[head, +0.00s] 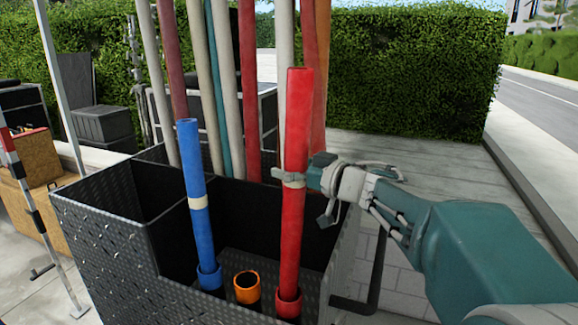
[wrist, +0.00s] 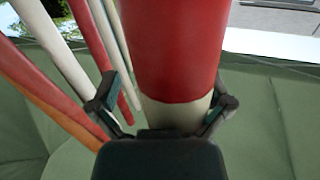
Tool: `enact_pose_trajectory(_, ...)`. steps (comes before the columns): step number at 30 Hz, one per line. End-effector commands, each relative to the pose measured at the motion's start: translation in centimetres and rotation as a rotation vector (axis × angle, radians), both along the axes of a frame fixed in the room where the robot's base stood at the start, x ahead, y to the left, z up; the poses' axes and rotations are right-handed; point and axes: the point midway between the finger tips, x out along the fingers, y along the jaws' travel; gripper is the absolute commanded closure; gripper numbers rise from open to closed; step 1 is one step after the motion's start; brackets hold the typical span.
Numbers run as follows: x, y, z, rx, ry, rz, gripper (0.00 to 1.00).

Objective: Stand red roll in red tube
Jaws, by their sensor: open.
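The red roll (head: 297,120) stands nearly upright in the black diamond-plate bin, with its lower end inside the short red tube (head: 288,305). How deep it sits is hidden. A pale band circles its middle. My gripper (head: 291,178) is at that band, coming from the right. In the wrist view the red roll (wrist: 172,45) and its band lie between the two fingers of my gripper (wrist: 168,97). The jaws are open around the roll; whether a finger touches it I cannot tell.
A blue roll (head: 195,160) stands in a blue tube (head: 210,278) to the left. An empty orange tube (head: 247,287) is between them. The bin's (head: 110,255) walls surround the tubes. Several tall red, white and teal rolls stand behind. Paving at right is clear.

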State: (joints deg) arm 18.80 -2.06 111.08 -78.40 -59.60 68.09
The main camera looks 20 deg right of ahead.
Motion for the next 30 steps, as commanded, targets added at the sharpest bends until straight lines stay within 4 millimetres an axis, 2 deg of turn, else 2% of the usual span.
enact_pose_trajectory(8,-0.5,-0.4,0.2,0.0,-0.003,-0.002,0.0)
enact_pose_trajectory(11,-1.5,-1.3,0.2,-0.001,-0.003,-0.003,0.0)
enact_pose_trajectory(21,-6.9,-5.7,0.0,-0.002,-0.003,-0.006,0.0)
enact_pose_trajectory(30,-9.2,-7.5,0.0,0.0,-0.001,-0.001,0.0)
